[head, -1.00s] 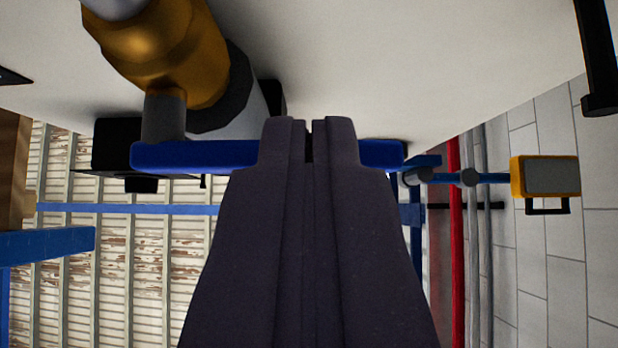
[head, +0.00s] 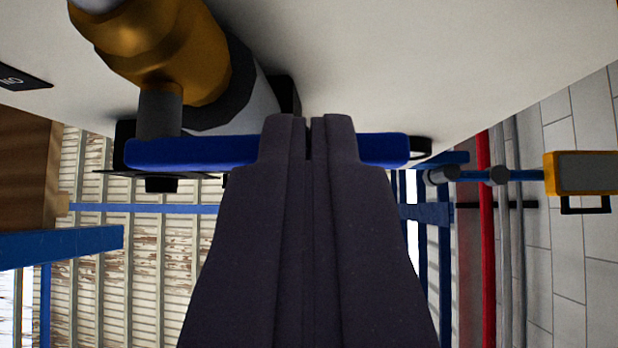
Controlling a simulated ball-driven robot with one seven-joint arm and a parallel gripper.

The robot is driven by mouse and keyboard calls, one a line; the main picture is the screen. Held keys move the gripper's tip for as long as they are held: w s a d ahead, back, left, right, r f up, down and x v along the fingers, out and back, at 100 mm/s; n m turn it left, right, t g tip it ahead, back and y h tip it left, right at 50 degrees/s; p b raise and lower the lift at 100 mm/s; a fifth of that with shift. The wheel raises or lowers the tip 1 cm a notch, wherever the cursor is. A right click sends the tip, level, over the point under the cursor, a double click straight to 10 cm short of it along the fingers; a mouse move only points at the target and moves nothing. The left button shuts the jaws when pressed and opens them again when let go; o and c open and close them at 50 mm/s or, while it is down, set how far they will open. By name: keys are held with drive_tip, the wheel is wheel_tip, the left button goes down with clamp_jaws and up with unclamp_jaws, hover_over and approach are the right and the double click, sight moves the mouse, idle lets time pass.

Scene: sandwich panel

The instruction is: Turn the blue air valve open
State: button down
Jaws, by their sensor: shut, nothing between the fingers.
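The blue valve handle (head: 190,152) is a flat bar lying across the upper middle of the head view. Its left end joins a grey stem (head: 160,112) under the brass valve body (head: 165,50), which has a grey collar. My gripper (head: 309,138) points up the picture, its two dark fingers together and empty. The fingertips overlap the handle right of its middle and hide that part. The handle's right end (head: 385,149) shows beyond them. I cannot tell whether the fingers touch the handle.
The pale panel (head: 420,60) fills the top. A black label (head: 15,77) is at the left. Below are a wooden block (head: 25,170), blue beams (head: 60,244), a red pipe (head: 487,250), grey pipes and a yellow-framed box (head: 585,173).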

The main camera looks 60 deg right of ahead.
drive_tip(key=shift+a+r+m+h, duration=0.1)
drive_tip(key=shift+r+m+h, duration=0.05)
drive_tip(key=shift+m+h, duration=0.3)
wheel_tip(320, 180, up, 9)
drive_tip(key=d+m+g+h+p, duration=0.2)
drive_tip(key=m+g+h, duration=0.2)
drive_tip(key=m+g, duration=1.2)
drive_tip(key=shift+s+d+m+g+p, duration=0.2)
drive_tip(key=shift+s+m+g+p, duration=0.15)
drive_tip(key=shift+m, duration=3.6)
drive_tip(key=shift+a, duration=0.1)
